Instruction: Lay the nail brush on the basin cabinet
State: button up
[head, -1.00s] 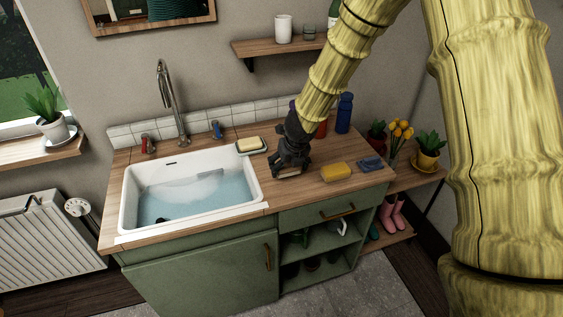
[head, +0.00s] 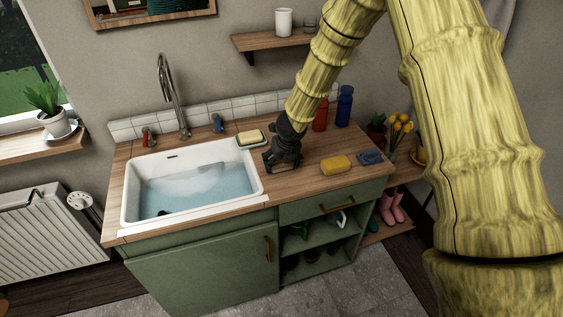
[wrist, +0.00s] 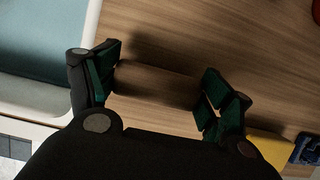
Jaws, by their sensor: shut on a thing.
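My gripper (head: 282,166) is over the wooden worktop of the green basin cabinet (head: 205,277), just right of the white sink. In the wrist view my gripper (wrist: 160,88) is shut on a brown wooden block-like thing, the nail brush (wrist: 155,86), held crosswise between the two finger pads. Its bristles are not visible. In the head view the brush is mostly hidden by the fingers. It is low over the worktop (wrist: 190,30); I cannot tell whether it touches.
The sink (head: 192,189) holds water. A soap dish with soap (head: 250,137) stands close behind my gripper. A yellow sponge (head: 336,165) and a blue item (head: 370,158) lie to the right. Red (head: 320,116) and blue (head: 344,106) bottles stand behind.

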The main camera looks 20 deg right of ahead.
jog(key=shift+f, duration=0.2)
jog(key=o, duration=1)
jog(key=shift+r, duration=0.5)
jog(key=p+v, duration=0.2)
jog(key=v, duration=0.9)
jog(key=shift+s+r+p, duration=0.15)
jog(key=shift+p, duration=0.2)
